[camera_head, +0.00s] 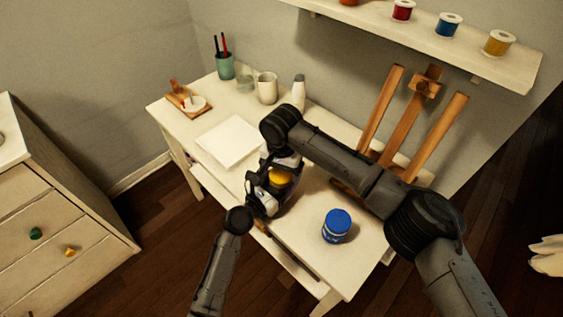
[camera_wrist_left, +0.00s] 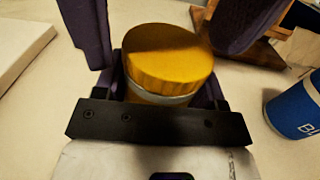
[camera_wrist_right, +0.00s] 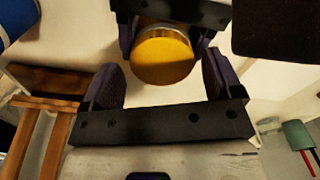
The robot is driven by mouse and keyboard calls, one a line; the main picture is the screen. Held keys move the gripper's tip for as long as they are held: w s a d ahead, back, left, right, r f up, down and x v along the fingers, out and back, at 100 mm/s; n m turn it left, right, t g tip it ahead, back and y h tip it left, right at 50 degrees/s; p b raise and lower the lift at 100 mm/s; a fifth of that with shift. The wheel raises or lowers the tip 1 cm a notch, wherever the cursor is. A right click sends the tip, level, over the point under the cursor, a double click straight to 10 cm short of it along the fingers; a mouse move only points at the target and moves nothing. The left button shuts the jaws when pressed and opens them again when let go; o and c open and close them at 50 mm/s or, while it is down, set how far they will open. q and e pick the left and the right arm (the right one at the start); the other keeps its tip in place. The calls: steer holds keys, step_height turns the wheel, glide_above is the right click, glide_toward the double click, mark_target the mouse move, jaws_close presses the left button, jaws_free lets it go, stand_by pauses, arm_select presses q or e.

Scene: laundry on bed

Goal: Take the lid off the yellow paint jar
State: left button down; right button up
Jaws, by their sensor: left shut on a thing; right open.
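The yellow paint jar (camera_head: 280,177) is at the middle of the white table, partly hidden by my grippers. In the left wrist view its ribbed yellow lid (camera_wrist_left: 168,52) sits on the jar, with a pale band below. My left gripper (camera_wrist_left: 165,85) is shut on the jar below the lid. My right gripper (camera_wrist_right: 162,72) is open, its purple fingers spread to either side of the yellow lid (camera_wrist_right: 162,57) in the right wrist view. I cannot tell whether these fingers touch the lid.
A blue paint jar (camera_head: 337,225) stands at the table's front right. A wooden easel (camera_head: 405,125) is behind my right arm. A white pad (camera_head: 230,141), mug (camera_head: 267,88), white bottle (camera_head: 299,92) and brush cup (camera_head: 225,66) are farther back. A shelf (camera_head: 480,55) holds several small jars.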

steer(key=shift+f, duration=0.35)
steer(key=c, duration=1)
arm_select(q)
steer(key=shift+a, duration=0.1)
arm_select(e)
steer(key=shift+n, duration=1.7)
steer(key=shift+d, duration=0.1)
